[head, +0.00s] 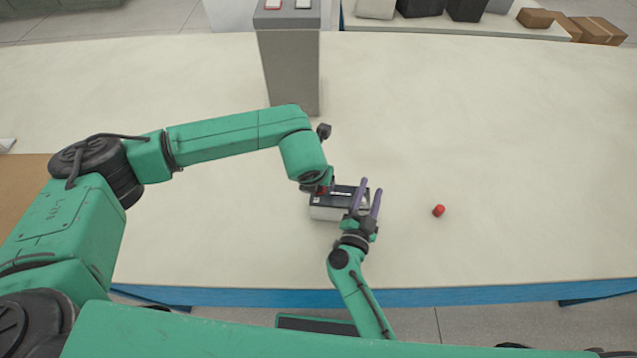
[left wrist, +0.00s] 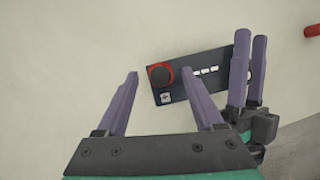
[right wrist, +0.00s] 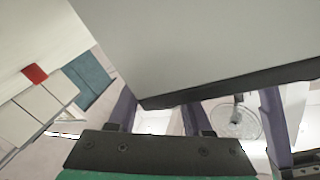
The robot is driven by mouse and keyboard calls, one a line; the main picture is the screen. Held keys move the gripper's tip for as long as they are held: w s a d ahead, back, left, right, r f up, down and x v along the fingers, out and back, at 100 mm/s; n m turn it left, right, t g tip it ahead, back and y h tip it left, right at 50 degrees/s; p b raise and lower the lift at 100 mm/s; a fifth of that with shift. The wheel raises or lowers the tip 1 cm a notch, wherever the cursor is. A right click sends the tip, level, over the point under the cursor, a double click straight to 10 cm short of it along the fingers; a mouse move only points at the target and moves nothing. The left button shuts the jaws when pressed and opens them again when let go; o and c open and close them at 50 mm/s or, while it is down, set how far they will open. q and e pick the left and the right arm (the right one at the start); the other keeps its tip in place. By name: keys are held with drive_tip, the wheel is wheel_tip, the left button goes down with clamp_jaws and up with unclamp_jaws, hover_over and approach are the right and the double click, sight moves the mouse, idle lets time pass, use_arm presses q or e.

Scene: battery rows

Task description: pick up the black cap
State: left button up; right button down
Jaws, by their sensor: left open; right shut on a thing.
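The battery (head: 325,212) is a grey block with a black top. It lies on the table below my left arm. In the left wrist view, the black cap (left wrist: 159,77) sits on a red ring at one end of the battery's top (left wrist: 200,80). My left gripper (left wrist: 160,73) is open, its fingers on either side of the cap as seen from the wrist. In the head view the left wrist hides the cap and those fingertips. My right gripper (head: 370,187) is shut on the battery's other end; the grey body fills the right wrist view (right wrist: 200,45).
A loose red cap (head: 438,210) lies on the table to the right. A tall grey post (head: 290,75) stands behind my left arm. A brown mat (head: 22,190) is at the far left. The right side of the table (head: 530,150) is otherwise clear.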

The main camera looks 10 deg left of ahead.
use_arm(q)
drive_tip(key=shift+w+f, duration=0.1)
drive_tip(key=shift+f, duration=0.2)
clamp_jaws()
wheel_tip(320, 180, up, 10)
drive_tip(key=c, duration=0.9)
unclamp_jaws()
clamp_jaws()
drive_tip(key=shift+r, duration=0.1)
drive_tip(key=shift+r, duration=0.6)
use_arm(e)
drive_tip(key=shift+f, duration=0.1)
